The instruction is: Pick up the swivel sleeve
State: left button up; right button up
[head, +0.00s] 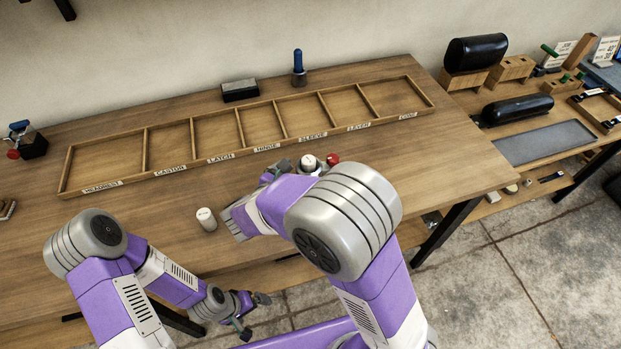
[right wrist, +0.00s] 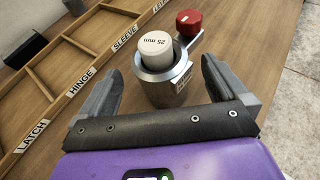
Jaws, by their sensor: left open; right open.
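A metal cylindrical piece (right wrist: 165,84) stands upright on the table, with a white round plug marked 25 mm (right wrist: 153,52) in its top and a red knob (right wrist: 189,22) on a side arm. In the head view the white top (head: 308,162) and red knob (head: 333,159) show past my right arm. I cannot tell for sure which part is the swivel sleeve. My right gripper (right wrist: 160,70) is open, its fingers on either side of the metal piece; contact is not visible. In the head view my right arm hides most of it. My left gripper (head: 254,316) is open and empty, low at the table's front.
A white cylinder (head: 206,219) stands left of my right gripper. A labelled wooden tray (head: 154,177) with empty compartments lies behind. A blue-handled tool (head: 298,68) and dark block (head: 240,91) stand at the back. A blue-and-red item (head: 26,140) is far left.

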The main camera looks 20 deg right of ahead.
jog(key=shift+x, duration=1.15)
jog(key=c, duration=1.4)
jog(key=shift+r, duration=0.1)
